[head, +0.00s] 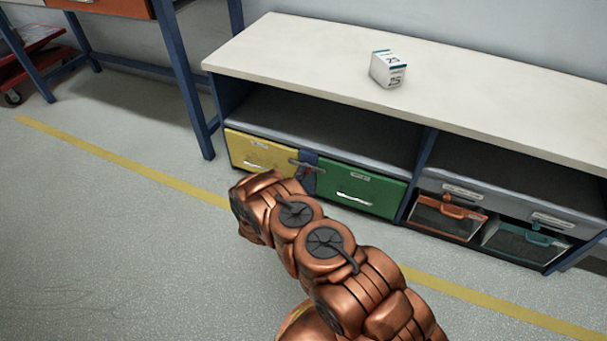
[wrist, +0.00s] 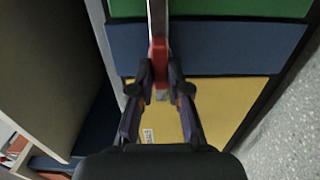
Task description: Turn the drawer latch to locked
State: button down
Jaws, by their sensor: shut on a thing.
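The drawer latch (wrist: 158,50) shows in the wrist view as a pale grey bar with a red part, in front of a blue panel (wrist: 210,47). The bar runs from the red part up toward the green drawer (wrist: 220,8). The yellow drawer (wrist: 230,100) is on the other side of the panel. My gripper (wrist: 160,75) is shut on the latch, with its fingertips on either side of the red part. In the head view the green drawer (head: 375,190) and yellow drawer (head: 258,150) look closed. The latch between them is small and partly obscured there.
A white worktop (head: 300,50) with a small box (head: 388,70) on it spans the cabinet. An orange bin (head: 445,217) and a teal bin (head: 520,245) are at the right. Grey floor with a yellow line (head: 110,155) lies open in front.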

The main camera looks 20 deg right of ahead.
dwell(0.3)
jog(key=c, duration=1.1)
grip_release()
jog(key=v, duration=1.2)
